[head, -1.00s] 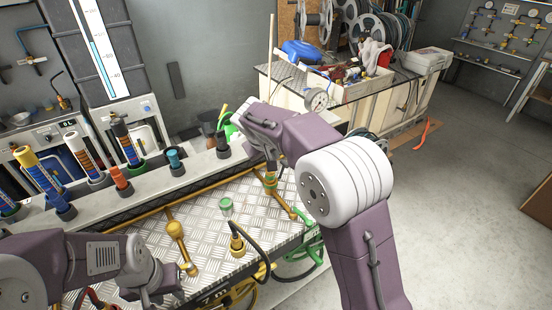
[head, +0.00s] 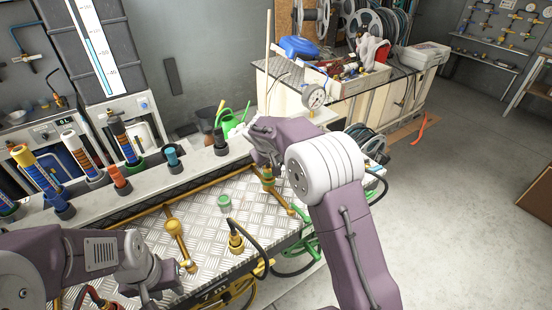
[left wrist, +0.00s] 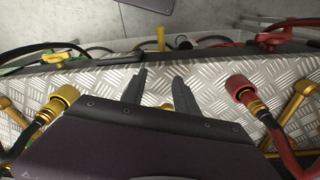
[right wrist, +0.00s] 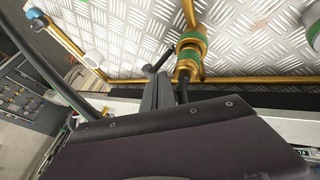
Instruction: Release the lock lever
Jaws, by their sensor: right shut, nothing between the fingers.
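A brass fitting with green bands (right wrist: 192,48) stands on the metal bench; it also shows in the head view (head: 267,181). A short dark bar (right wrist: 166,57) sits beside it in the right wrist view, and I cannot tell whether this is the lock lever. My right gripper (right wrist: 157,80) is shut and empty, with its fingertips close to this bar; I cannot tell whether they touch. In the head view my right arm partly hides that spot. My left gripper (left wrist: 158,78) is open and empty above the bench, between a yellow connector (left wrist: 62,98) and a red connector (left wrist: 241,91).
The checker-plate bench (head: 204,214) carries brass pipes (head: 175,229) and a hose fitting (head: 235,241). A rack of coloured nozzles (head: 120,182) lines its back. A loaded workbench (head: 345,107) stands behind my right arm. The floor at right (head: 450,220) is mostly clear.

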